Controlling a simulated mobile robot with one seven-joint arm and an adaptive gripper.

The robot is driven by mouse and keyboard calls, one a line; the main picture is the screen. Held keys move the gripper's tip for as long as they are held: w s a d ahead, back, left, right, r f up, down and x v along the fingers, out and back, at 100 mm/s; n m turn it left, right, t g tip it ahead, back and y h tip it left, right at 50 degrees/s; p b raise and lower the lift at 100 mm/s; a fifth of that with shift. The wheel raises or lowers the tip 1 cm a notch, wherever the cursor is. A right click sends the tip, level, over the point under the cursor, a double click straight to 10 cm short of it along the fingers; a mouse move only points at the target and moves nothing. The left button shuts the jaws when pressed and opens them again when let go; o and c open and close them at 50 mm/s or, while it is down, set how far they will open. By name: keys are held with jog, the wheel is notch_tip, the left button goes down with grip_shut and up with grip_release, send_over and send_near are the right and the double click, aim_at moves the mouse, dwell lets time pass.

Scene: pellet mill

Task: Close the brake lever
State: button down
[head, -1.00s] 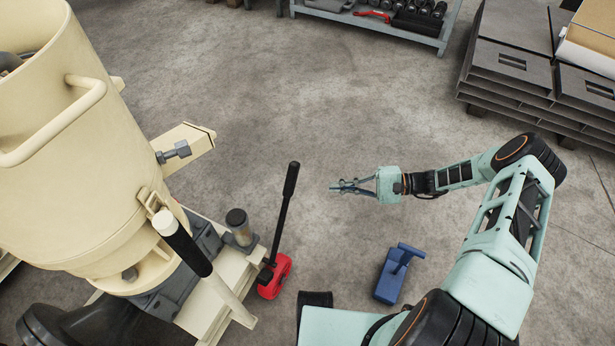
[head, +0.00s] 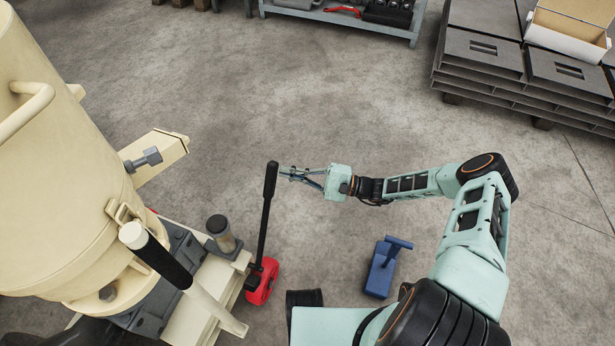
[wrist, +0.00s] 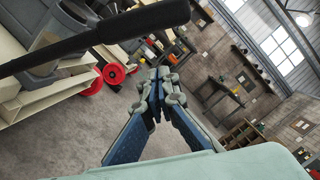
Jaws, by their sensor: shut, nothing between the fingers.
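A long black lever (head: 264,222) stands nearly upright from a red base (head: 262,284) beside the cream machine; I take it as the brake lever. Its thick grip is at the top. In the wrist view the black lever (wrist: 110,31) crosses the upper left, close to the camera. My gripper (head: 284,174) is shut and empty, with its fingertips just right of the grip in the head view. In the wrist view the gripper (wrist: 158,78) has its blue fingers together at the tips. Whether the fingertips touch the lever I cannot tell.
The cream machine (head: 60,170) fills the left, with a white lever with a black sleeve (head: 165,262) leaning in front. A blue block with a handle (head: 381,276) is on the floor below my arm. Dark stacked plates (head: 500,75) stand at upper right. The middle floor is clear.

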jog(key=shift+s+a+r, duration=0.2)
jog(key=shift+s+r, duration=0.3)
jog(key=shift+s, duration=0.3)
jog(key=shift+s+a+r, duration=0.15)
jog(key=shift+s+r, duration=0.35)
jog(key=shift+s, duration=0.25)
jog(key=shift+s+r, duration=0.15)
